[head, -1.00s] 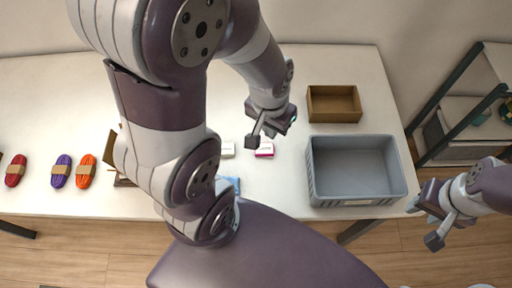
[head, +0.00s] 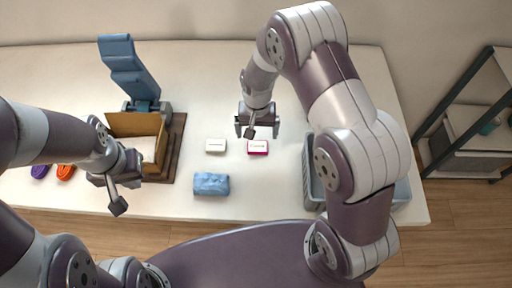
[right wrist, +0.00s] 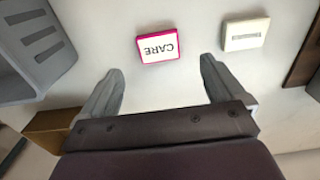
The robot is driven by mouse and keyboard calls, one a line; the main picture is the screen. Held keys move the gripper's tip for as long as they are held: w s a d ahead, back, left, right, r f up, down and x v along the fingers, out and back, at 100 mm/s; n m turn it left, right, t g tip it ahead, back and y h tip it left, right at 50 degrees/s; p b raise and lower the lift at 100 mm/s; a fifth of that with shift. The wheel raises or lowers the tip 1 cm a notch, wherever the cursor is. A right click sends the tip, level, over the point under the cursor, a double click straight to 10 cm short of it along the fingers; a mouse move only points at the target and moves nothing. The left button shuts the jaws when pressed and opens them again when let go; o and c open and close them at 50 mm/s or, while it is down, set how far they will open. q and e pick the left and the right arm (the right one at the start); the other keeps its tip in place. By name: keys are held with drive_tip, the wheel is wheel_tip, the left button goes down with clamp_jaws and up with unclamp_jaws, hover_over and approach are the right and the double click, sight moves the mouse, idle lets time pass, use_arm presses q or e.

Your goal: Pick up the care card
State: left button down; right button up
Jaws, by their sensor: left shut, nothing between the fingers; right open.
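The care card (head: 258,147) is a small white block with a pink edge, lying flat on the white table. In the right wrist view the care card (right wrist: 158,45) shows its "CARE" lettering upside down. My right gripper (head: 251,129) is open just behind the card in the head view. In the right wrist view its two fingers stand apart, with the card beyond and between their tips, not touching it. My left gripper (head: 118,200) is shut and empty at the left, by the front of an open cardboard box (head: 137,124).
A light-blue bundle (head: 211,184) lies nearer the front edge. A grey bin (head: 311,190) is partly hidden behind my right arm. A blue stand (head: 129,68) rises behind the box. Orange cord (head: 65,171) is at the left.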

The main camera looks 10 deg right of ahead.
sight(258, 146)
wheel_tip(258, 146, down, 7)
drive_tip(key=shift+d+r+p, duration=0.1)
drive_tip(key=shift+p, duration=0.45)
drive_tip(key=c, duration=1.1)
